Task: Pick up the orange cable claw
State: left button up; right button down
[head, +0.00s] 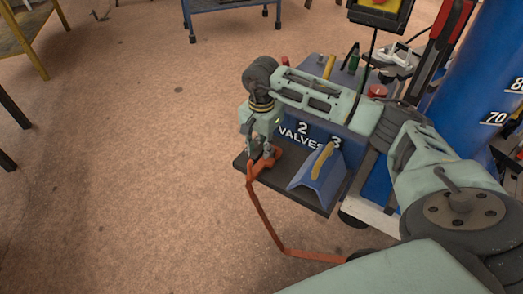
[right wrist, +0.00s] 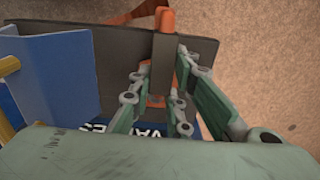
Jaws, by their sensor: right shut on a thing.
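The orange cable claw (head: 264,163) is at the left end of a dark shelf on the front of a blue unit. In the right wrist view its orange end (right wrist: 165,20) shows beyond a dark grey bar between my fingers. My right gripper (head: 261,153) points down and is shut on the claw; it also shows in the right wrist view (right wrist: 160,76). I cannot tell whether the claw still touches the shelf. An orange-red cable (head: 263,210) runs from the claw down past the shelf and off to the right. My left gripper is not in view.
The dark shelf (head: 322,207) also bears a blue wedge-shaped block with a yellow handle (head: 317,174), right of the claw. Behind stands the blue unit marked "VALVES" (head: 300,142). A blue cylinder (head: 490,70) rises at right. The floor at left is largely clear.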

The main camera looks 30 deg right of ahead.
notch_tip(320, 180, up, 4)
jog(key=shift+w+r+p, duration=0.1)
jog(key=shift+p, duration=0.4)
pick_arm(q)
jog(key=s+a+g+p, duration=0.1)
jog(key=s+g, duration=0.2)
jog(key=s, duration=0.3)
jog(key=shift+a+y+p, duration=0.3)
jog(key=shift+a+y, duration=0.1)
pick_arm(e)
jog(key=s+r, duration=0.6)
jog(key=s, duration=0.6)
jog(key=shift+d+r, duration=0.25)
jog(key=shift+r, duration=0.05)
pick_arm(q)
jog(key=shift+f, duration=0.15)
pick_arm(e)
jog(key=shift+w+r, duration=0.1)
